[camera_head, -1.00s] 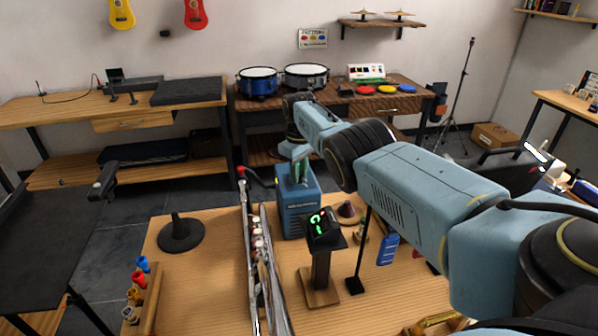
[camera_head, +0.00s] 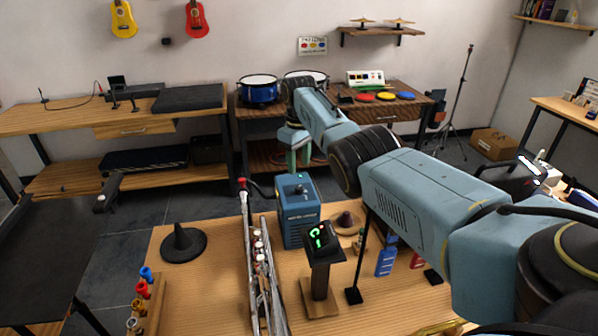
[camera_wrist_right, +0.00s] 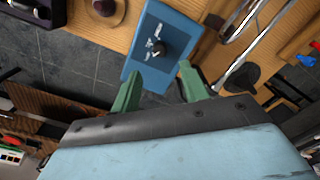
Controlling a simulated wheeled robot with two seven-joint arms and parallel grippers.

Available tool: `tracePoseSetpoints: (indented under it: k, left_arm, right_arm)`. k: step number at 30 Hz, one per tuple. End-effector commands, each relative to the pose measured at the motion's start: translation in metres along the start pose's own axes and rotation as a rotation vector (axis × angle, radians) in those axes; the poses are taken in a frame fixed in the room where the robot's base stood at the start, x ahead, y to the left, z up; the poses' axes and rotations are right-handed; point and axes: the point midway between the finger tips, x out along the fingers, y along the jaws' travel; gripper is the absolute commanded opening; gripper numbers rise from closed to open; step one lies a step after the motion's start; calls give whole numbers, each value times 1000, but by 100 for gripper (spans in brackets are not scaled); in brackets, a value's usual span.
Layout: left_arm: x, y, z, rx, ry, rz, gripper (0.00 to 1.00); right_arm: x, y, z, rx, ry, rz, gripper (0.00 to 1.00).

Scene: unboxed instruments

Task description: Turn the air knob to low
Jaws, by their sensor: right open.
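A blue box (camera_head: 300,212) stands on the wooden table, with a small dark knob (camera_head: 299,188) on its top face. In the right wrist view the knob (camera_wrist_right: 158,48) sits near the middle of the box's top (camera_wrist_right: 150,72), beside white markings too small to read. My right gripper (camera_head: 293,155) is above and behind the box in the head view. Its green fingers are open and empty in the wrist view (camera_wrist_right: 159,80), apart from the knob, which lies just beyond the tips. My left gripper is not in view.
A black stand with a green-lit display (camera_head: 320,236) is in front of the box. Drums (camera_head: 258,89) stand on the back table.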

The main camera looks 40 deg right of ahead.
Motion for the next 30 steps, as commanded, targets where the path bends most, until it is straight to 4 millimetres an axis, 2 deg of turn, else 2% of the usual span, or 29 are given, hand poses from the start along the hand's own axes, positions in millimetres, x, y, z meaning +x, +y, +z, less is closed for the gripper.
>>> tracePoseSetpoints:
  k: [3, 9, 30]
  left_arm:
    - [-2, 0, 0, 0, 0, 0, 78]
    - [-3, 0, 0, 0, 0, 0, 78]
    - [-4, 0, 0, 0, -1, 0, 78]
  right_arm:
    - [-25, 0, -1, 0, 3, 1, 45]
    - [-48, 0, 0, 1, -1, 0, 45]
    - [-55, 0, 0, 0, -2, 0, 45]
